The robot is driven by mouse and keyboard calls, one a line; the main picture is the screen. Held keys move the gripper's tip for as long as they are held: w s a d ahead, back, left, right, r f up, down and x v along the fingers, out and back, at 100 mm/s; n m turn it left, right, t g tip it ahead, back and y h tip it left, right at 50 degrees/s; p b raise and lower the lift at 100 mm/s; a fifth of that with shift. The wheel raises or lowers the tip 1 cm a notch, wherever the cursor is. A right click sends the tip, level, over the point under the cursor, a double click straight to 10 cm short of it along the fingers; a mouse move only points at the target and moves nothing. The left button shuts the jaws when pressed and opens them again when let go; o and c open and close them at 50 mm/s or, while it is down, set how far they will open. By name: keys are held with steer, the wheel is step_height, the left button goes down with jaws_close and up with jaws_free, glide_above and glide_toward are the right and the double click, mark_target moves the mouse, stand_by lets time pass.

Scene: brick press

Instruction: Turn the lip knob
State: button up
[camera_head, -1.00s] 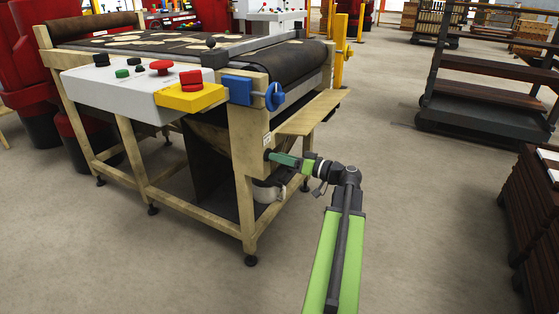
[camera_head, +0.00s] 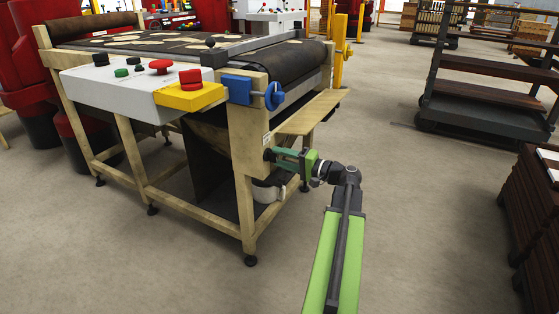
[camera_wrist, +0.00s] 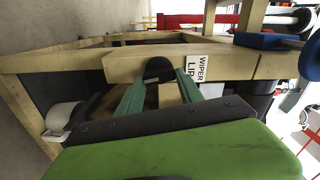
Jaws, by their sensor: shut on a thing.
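The lip knob (camera_head: 267,155) is a small black round knob on the wooden front post of the press, beside a small label. It also shows in the wrist view (camera_wrist: 158,69), between the green fingertips, left of a white label (camera_wrist: 196,71) reading "WIPER LIP". My gripper (camera_head: 275,156) reaches the post from the right in the head view, with both green fingers closed around the knob. In the wrist view my gripper (camera_wrist: 160,82) has a finger on either side of the knob. The fingertips partly cover the knob's sides.
A blue knob (camera_head: 275,96) on a blue block sits above my gripper. A wooden shelf (camera_head: 308,114) juts out just above my wrist. A white roll (camera_head: 266,193) hangs below. Dark shelving (camera_head: 490,85) stands at the right, with open floor between.

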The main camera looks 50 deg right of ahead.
steer(key=shift+a+f+m, duration=0.1)
steer(key=shift+m, duration=0.8)
steer(key=o, duration=1.4)
steer(key=v, duration=1.7)
steer(key=shift+s, duration=0.2)
